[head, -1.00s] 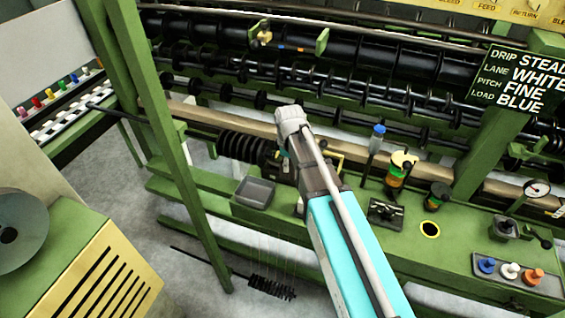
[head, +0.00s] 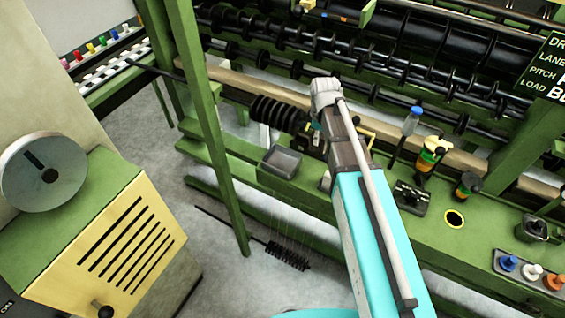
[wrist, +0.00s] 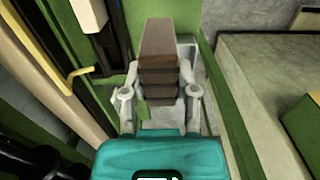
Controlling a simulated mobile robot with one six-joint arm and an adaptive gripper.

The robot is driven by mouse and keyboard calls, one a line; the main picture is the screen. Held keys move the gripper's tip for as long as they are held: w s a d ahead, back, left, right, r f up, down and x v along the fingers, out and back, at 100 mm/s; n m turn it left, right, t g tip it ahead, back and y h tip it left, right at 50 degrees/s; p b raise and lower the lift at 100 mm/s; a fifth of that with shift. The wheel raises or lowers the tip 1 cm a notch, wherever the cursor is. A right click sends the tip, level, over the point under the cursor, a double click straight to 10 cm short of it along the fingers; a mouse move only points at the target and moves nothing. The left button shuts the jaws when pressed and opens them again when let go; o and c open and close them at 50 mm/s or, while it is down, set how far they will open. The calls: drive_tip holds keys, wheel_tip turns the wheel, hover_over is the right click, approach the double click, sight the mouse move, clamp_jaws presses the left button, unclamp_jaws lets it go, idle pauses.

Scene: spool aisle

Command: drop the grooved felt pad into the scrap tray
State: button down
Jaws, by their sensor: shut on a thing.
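In the wrist view the brown grooved felt pad (wrist: 159,45) stands between the two pale fingers of my gripper (wrist: 160,80), which is shut on it. Dark bands cross the pad's near part. In the head view the scrap tray (head: 282,161), a small grey open box, sits on the green bench ledge just left of my arm. My gripper and the pad are mostly hidden behind my arm there. I cannot tell the pad's height over the ledge, or whether a grey patch behind it in the wrist view is the tray.
A dark coiled part (head: 278,113) lies behind the tray. A blue-capped stick (head: 412,120), a spool stack (head: 431,157) and a black block (head: 411,197) stand right of my arm. A green post (head: 210,130) rises left. A yellow-fronted cabinet (head: 130,240) stands lower left; a brush (head: 287,256) lies below.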

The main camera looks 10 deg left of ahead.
drive_tip(key=shift+a+f, duration=0.1)
drive_tip(key=w+a+f+b, duration=0.2)
drive_tip(key=a+f+b, duration=0.4)
drive_tip(key=a, duration=0.4)
drive_tip(key=shift+w+a+f, duration=0.2)
drive_tip(key=shift+w+a, duration=0.05)
drive_tip(key=shift+w, duration=0.1)
drive_tip(key=shift+f+b, duration=0.1)
drive_tip(key=shift+b, duration=0.3)
drive_tip(key=shift+f+b, duration=2.85)
drive_tip(key=shift+f, duration=0.05)
drive_tip(key=shift+c, duration=1.5)
unclamp_jaws()
